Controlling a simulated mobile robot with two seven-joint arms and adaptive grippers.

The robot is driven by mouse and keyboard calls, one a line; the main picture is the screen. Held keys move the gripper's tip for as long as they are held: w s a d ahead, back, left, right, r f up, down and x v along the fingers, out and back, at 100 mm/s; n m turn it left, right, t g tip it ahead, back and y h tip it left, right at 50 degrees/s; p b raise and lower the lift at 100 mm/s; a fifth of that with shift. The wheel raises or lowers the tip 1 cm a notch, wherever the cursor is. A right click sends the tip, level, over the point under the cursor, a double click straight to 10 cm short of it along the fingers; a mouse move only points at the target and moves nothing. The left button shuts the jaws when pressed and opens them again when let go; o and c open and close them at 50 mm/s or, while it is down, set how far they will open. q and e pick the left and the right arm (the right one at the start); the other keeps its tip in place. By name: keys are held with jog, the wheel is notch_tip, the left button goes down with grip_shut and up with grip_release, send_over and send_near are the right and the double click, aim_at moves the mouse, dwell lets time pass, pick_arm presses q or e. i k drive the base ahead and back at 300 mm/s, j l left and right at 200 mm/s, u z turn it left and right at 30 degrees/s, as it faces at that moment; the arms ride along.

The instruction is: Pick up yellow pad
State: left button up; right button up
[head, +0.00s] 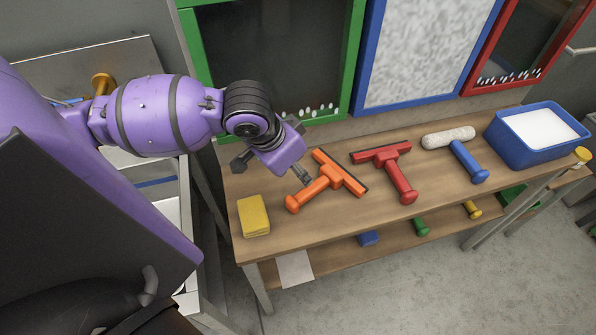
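The yellow pad (254,216) lies flat at the left front end of the wooden table (350,225). My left gripper (304,177) is above the table, up and to the right of the pad, close to the head of the orange squeegee. It is apart from the pad. Its fingers are small and partly hidden by its purple body, so I cannot tell whether they are open or shut. The pad is fully visible. My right gripper is not in view.
An orange squeegee (325,184), a red squeegee (396,172), a blue-handled roller (466,160) and a blue tub (540,135) of white stuff stand along the table. Framed panels (415,55) rise behind it. Several items lie on the lower shelf. The tabletop around the pad is clear.

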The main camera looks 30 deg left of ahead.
aim_at(255, 222)
jog(key=u, duration=1.45)
